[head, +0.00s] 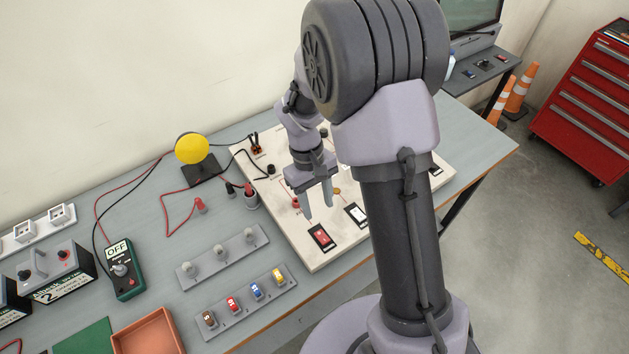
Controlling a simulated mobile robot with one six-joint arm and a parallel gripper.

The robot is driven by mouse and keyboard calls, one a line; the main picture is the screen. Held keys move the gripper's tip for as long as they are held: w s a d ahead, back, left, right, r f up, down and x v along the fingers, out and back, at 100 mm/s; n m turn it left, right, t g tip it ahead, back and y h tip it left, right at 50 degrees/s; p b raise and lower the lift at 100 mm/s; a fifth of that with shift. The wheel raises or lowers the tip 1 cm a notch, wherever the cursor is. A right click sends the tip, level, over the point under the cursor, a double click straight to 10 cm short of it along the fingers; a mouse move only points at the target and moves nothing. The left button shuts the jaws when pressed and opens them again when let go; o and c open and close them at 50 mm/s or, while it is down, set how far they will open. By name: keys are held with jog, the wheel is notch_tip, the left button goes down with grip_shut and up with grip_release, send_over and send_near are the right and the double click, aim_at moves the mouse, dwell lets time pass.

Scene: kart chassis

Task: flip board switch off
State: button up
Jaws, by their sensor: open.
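The off-white board (316,262) lies on the grey-blue table, partly hidden behind my arm. A red rocker switch (321,236) in a black frame sits near its front edge. A second black-framed part with a white face (356,214) sits to its right. I cannot tell which way the red rocker is tilted. My gripper (320,213) points down over the board with its two fingers apart and nothing between them. Its fingertips appear just behind the red rocker; whether they touch anything is not clear.
Left of the board are a grey strip with several coloured switches (236,319), another with grey knobs (203,270), a green multimeter (122,283) and a yellow disc (191,148) on a stand. Red and black leads cross the table. An orange tray (150,338) sits at the front.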

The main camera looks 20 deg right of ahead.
jog(key=p+v, duration=0.1)
jog(key=v, duration=0.5)
